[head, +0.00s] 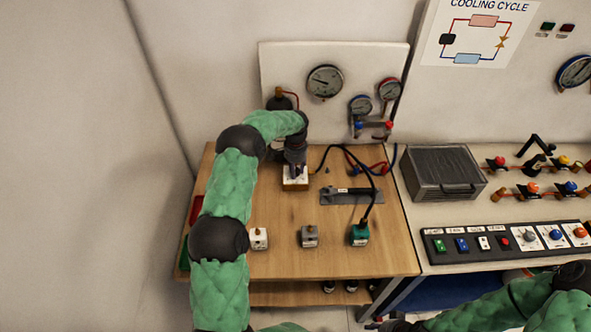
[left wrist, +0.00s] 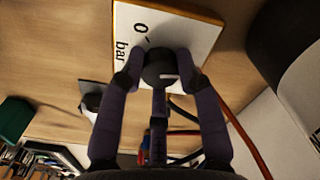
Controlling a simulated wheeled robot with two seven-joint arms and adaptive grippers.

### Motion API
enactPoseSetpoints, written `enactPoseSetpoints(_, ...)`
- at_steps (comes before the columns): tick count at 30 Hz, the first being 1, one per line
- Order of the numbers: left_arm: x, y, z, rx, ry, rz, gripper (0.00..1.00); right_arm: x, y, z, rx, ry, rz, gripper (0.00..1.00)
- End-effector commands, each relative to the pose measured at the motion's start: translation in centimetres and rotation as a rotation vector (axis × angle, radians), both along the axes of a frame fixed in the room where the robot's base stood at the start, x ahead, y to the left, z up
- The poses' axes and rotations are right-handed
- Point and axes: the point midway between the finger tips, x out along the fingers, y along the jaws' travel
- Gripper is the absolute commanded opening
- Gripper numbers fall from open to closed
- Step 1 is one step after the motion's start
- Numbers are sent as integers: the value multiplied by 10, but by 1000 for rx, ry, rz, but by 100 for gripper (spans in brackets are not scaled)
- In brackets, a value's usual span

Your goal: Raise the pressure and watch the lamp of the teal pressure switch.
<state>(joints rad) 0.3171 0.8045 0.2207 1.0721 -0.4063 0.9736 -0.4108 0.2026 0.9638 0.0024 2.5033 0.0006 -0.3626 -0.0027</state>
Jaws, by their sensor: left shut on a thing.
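The teal pressure switch (head: 359,236) stands at the bench's front right with a black cable on its top. I cannot make out whether its lamp is lit. A white-topped regulator box (head: 295,184) sits further back. My left gripper (head: 295,168) reaches down onto it. In the left wrist view the box's white face (left wrist: 190,30) shows "0" and "bar", and the left fingers (left wrist: 160,75) are shut on its black knob (left wrist: 158,68). A large round gauge (head: 324,81) hangs on the white back panel. My right gripper (head: 388,325) is partly cut off at the bottom edge.
A white switch (head: 259,239) and a grey switch (head: 309,236) stand in the teal one's row. A dark tool lies on a grey mat (head: 332,198). Black, red and blue hoses cross the back right. A ribbed metal case (head: 443,172) stands on the adjoining bench.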

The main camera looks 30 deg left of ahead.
Motion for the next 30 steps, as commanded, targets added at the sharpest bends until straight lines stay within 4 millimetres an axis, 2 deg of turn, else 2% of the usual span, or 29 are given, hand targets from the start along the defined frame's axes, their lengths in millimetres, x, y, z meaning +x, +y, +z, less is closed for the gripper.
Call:
enactPoseSetpoints(1,5,2,5,4,-16,-42,2,0,0,0,0,0,0,40)
enactPoseSetpoints(15,5,1,5,6,-17,-392,2,0,0,0,0,0,0,40)
enactPoseSetpoints(30,5,0,5,6,-17,-503,2,0,0,0,0,0,0,40)
